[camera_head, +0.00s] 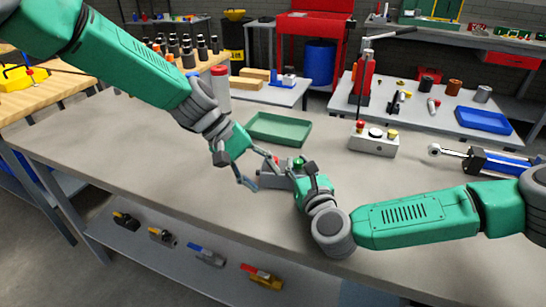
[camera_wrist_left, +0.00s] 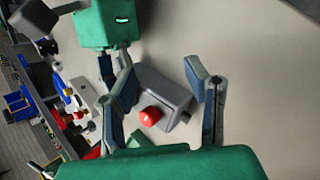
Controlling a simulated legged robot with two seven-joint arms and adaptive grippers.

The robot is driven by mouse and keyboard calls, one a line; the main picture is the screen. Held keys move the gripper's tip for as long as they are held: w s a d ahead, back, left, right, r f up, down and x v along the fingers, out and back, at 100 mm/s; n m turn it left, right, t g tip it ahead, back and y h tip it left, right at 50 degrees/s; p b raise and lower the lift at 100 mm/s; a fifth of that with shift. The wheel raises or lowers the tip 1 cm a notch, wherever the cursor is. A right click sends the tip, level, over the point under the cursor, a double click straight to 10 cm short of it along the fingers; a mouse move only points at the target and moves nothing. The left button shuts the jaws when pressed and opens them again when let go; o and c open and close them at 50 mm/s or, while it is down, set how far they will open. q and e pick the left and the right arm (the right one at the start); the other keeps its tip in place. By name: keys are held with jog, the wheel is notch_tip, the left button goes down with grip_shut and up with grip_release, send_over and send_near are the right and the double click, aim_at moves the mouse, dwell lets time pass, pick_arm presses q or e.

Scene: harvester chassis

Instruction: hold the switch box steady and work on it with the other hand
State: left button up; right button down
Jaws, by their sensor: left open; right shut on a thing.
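A small grey switch box (camera_head: 272,181) sits near the middle of the bench, partly hidden by my grippers. In the left wrist view the box (camera_wrist_left: 165,88) shows a red button, and a green button shows on it in the head view. My left gripper (camera_head: 258,171) is open, with its fingers spread either side of the box; whether they touch it is unclear. My right gripper (camera_head: 296,178) is shut on the switch box from the right side. Its fingertips are mostly hidden, and its green body shows at the top of the left wrist view (camera_wrist_left: 105,27).
A green tray (camera_head: 279,129) lies behind the box. A larger control box (camera_head: 373,143) with several knobs and a blue-and-black cylinder tool (camera_head: 490,161) stand to the right. Bare bench lies to the left and in front. Several tools lie on the lower shelf.

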pick_arm(q)
jog(key=n+h, duration=0.1)
jog(key=n, duration=0.1)
jog(key=a+f+n+h, duration=0.1)
jog(key=shift+s+n+h, duration=0.15)
jog(key=shift+n+h, duration=0.15)
jog(key=shift+n, duration=0.1)
jog(key=a+n+h, duration=0.1)
jog(key=n, duration=0.1)
jog(key=w+a+n+h, duration=0.1)
jog(key=n+h, duration=0.1)
jog(key=a+n+t+h, duration=0.1)
jog(key=n, duration=0.1)
jog(key=shift+w, duration=0.3)
jog(key=w+a+n+t+h, duration=0.1)
jog(key=a+n, duration=0.1)
jog(key=w+a+n+t+h, duration=0.1)
jog(key=n+t, duration=0.1)
jog(key=w+a+n+t+h, duration=0.1)
jog(key=a+n, duration=0.1)
jog(key=n, duration=0.1)
jog(key=shift+a+f, duration=0.2)
jog(key=shift+a, duration=0.1)
jog(key=shift+w+d+t, duration=0.1)
jog(key=shift+d+t, duration=0.1)
jog(key=shift+t, duration=0.1)
jog(key=x, duration=1.1)
jog(key=shift+d, duration=0.25)
grip_shut()
